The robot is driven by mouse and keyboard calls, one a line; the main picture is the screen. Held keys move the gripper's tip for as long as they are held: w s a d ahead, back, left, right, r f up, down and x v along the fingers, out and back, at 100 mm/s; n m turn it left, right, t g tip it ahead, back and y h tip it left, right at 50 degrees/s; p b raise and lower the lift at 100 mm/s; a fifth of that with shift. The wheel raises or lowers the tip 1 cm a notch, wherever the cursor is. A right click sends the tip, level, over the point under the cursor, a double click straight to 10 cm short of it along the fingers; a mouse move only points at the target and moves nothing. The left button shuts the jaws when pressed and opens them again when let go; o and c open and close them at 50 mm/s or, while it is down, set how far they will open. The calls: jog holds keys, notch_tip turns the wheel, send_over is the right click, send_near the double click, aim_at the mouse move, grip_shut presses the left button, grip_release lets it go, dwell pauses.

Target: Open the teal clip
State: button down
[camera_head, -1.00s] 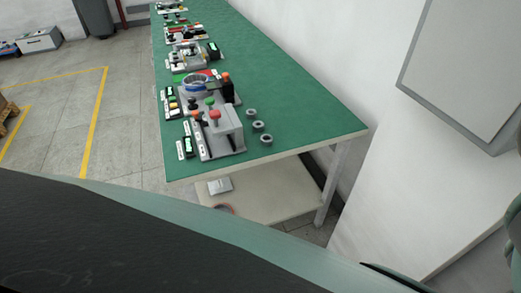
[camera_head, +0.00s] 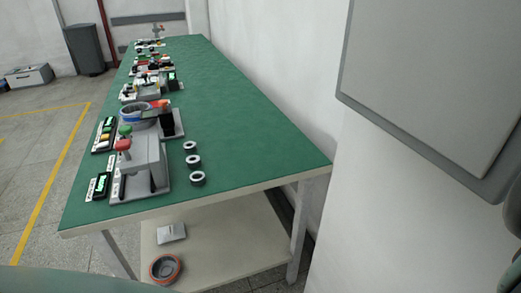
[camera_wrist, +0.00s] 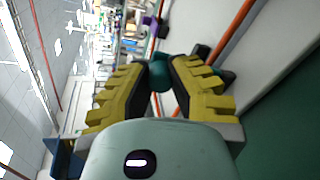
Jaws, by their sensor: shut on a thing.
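My gripper (camera_wrist: 160,80) shows only in the wrist view, with two yellow ribbed fingers tilted toward each other. Its tips are close together on a small teal piece (camera_wrist: 160,76). Most of that piece is hidden by the fingers, and I cannot tell whether it is the teal clip. In the head view I cannot make out a teal clip on the green bench (camera_head: 245,145). A grey fixture (camera_head: 150,160) with a red knob (camera_head: 123,145) and a green knob (camera_head: 125,130) stands near the bench's front end. A blue-rimmed ring part (camera_head: 135,113) sits behind it.
Three dark rings (camera_head: 193,161) lie in a row right of the fixture. More stations (camera_head: 150,82) line the bench farther back. A white wall borders the bench's right side.

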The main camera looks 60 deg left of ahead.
jog(key=shift+g, duration=0.3)
jog(key=c, duration=1)
grip_release()
jog(key=shift+o, duration=0.9)
